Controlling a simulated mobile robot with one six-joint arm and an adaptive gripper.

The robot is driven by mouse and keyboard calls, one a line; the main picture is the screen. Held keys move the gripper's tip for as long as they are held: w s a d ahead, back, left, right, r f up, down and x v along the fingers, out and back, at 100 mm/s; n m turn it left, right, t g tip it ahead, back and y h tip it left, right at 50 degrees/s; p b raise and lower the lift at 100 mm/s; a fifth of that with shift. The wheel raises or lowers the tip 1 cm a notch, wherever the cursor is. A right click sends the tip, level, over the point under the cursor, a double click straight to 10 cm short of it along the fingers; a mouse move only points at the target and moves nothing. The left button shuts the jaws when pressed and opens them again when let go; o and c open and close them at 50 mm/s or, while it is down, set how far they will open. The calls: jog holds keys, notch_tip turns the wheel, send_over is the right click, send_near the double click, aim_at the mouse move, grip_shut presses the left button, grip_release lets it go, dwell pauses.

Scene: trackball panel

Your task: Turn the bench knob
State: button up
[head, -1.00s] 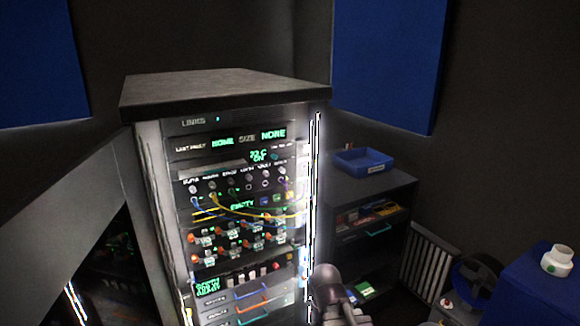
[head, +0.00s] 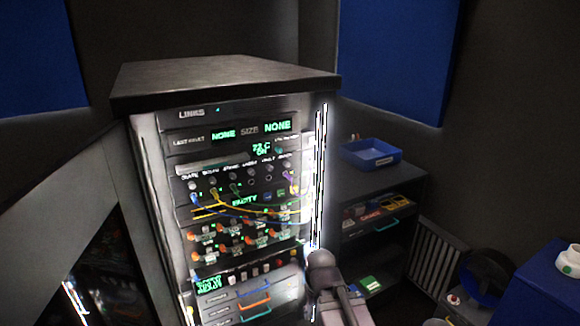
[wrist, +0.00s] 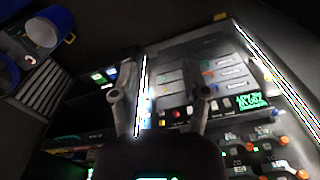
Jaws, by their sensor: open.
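My gripper (wrist: 161,100) shows in the wrist view with its two fingers well apart and nothing between them. Past the fingers is the lit equipment rack (head: 150,190), turned nearly upside down in that view. No knob is clearly marked as the bench knob, so I cannot tell which it is. The rack carries rows of small knobs and jacks, including orange-and-white knobs (head: 196,257). A round white piece (head: 573,257) stands on a blue box at the far right; I cannot tell if it is a knob. My arm's grey link shows in the head view at the rack's lower right.
Yellow and blue cables (head: 240,209) hang across the rack front. Drawers with coloured handles (head: 254,291) lie below. A dark shelf (head: 380,185) with a blue tray (head: 370,153) stands right of the rack. A ribbed radiator (head: 434,262) is near a dark round bin (head: 486,275).

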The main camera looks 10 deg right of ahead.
jog(key=w+a+r+n+t+y+p, duration=0.1)
jog(key=w+a+r+t+y+p, duration=0.25)
jog(key=w, duration=0.65)
jog(key=m+t+y+p, duration=0.15)
jog(key=m+t, duration=0.45)
jog(key=t, duration=0.8)
send_near(288, 165)
jog(key=d+v, duration=0.1)
jog(key=v, duration=0.3)
jog(key=shift+w+a+y, duration=0.1)
jog(key=shift+w+y, duration=0.05)
jog(key=shift+y, duration=0.15)
jog(key=x, duration=1.3)
jog(key=shift+w+a+f, duration=0.2)
jog(key=shift+w+a, duration=0.05)
jog(key=shift+w, duration=0.1)
grip_shut()
